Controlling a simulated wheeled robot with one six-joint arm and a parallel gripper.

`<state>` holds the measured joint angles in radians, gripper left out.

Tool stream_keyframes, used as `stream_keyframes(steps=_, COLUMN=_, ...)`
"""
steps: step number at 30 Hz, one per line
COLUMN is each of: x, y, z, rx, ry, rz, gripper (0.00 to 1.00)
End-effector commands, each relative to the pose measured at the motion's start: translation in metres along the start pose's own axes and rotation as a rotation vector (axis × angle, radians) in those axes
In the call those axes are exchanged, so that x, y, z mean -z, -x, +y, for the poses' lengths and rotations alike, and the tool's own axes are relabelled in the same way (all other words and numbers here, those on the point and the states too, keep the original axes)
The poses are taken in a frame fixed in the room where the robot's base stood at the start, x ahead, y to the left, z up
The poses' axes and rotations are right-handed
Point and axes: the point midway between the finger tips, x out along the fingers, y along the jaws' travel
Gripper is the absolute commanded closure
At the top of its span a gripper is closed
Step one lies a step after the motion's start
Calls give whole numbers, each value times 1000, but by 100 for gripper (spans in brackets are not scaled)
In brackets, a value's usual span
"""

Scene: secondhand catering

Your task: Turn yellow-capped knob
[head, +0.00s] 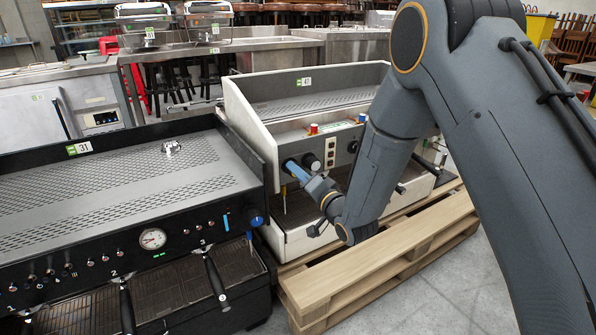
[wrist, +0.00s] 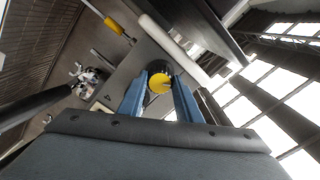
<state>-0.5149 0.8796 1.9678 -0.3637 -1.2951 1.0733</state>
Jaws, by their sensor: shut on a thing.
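The yellow-capped knob (wrist: 159,84) shows in the wrist view as a round yellow disc with a dark line on it and a dark body behind. The blue fingers of my gripper (wrist: 160,93) stand on either side of it and are shut on it. In the head view, my gripper (head: 297,171) reaches the left end of the front panel of the cream-sided espresso machine (head: 250,122). The fingers largely hide the knob there.
A yellow-sleeved wand (wrist: 114,25) hangs nearby. A black espresso machine (head: 110,185) stands at left. A wooden pallet (head: 385,255) lies under the cream machine, with clear floor in front.

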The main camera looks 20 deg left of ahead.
Motion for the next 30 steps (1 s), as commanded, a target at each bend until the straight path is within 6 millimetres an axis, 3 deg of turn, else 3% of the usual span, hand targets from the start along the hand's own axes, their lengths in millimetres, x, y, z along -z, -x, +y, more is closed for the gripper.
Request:
stream_keyframes(steps=15, x=0, y=0, z=0, rx=-1, ry=-438, rz=-1, gripper=91)
stream_keyframes(steps=30, x=0, y=0, z=0, rx=-1, ry=-611, rz=0, gripper=91)
